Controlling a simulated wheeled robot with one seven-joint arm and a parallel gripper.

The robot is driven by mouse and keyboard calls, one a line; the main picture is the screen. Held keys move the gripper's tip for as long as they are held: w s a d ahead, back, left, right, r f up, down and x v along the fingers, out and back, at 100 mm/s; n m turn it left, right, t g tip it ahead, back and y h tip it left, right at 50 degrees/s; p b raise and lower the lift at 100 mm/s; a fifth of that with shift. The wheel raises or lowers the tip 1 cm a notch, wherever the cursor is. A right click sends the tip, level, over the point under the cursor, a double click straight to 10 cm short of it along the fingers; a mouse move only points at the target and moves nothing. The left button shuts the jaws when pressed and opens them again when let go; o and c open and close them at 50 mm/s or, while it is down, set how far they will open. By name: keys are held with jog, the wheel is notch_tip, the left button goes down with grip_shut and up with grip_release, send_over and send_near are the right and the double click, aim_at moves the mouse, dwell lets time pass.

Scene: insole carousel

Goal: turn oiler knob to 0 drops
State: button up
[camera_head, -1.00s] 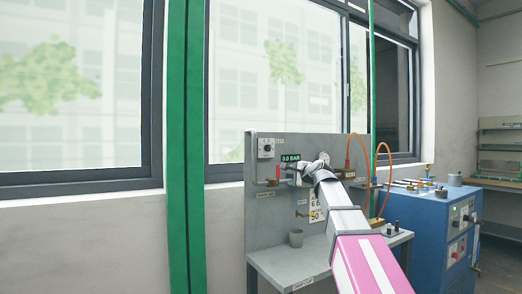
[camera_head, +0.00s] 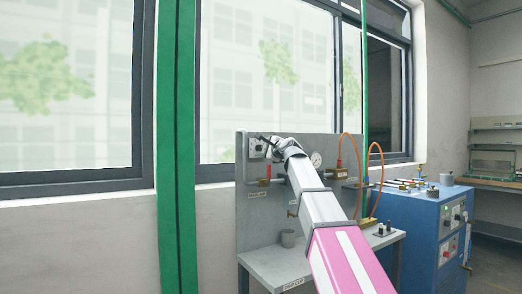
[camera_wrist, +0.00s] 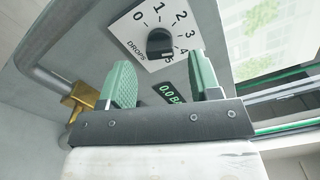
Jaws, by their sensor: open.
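The oiler knob (camera_wrist: 160,43) is black and round, on a white dial plate (camera_wrist: 140,22) marked DROPS with numbers from 0 up. Its white pointer line appears to face the right side of the scale, near the higher numbers; the exact number is hard to tell. In the head view the dial plate (camera_head: 256,147) is at the panel's upper left, partly beside my gripper (camera_head: 268,145). In the wrist view my gripper (camera_wrist: 162,80) is open, its two green fingers apart and empty. The knob shows beyond and between the fingertips, apparently not gripped.
A green 0.0 BAR display (camera_wrist: 171,92) shows between the fingers. A brass fitting and grey pipe (camera_wrist: 42,75) run at the left. A pressure gauge (camera_head: 316,159), red-handled valve (camera_head: 264,182) and orange hoses (camera_head: 352,165) are on the panel. A cup (camera_head: 288,238) stands on the bench.

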aim_at(261, 148)
jog(key=x, duration=0.3)
jog(key=shift+w+a, duration=0.2)
jog(key=shift+w, duration=0.15)
jog(key=c, duration=0.9)
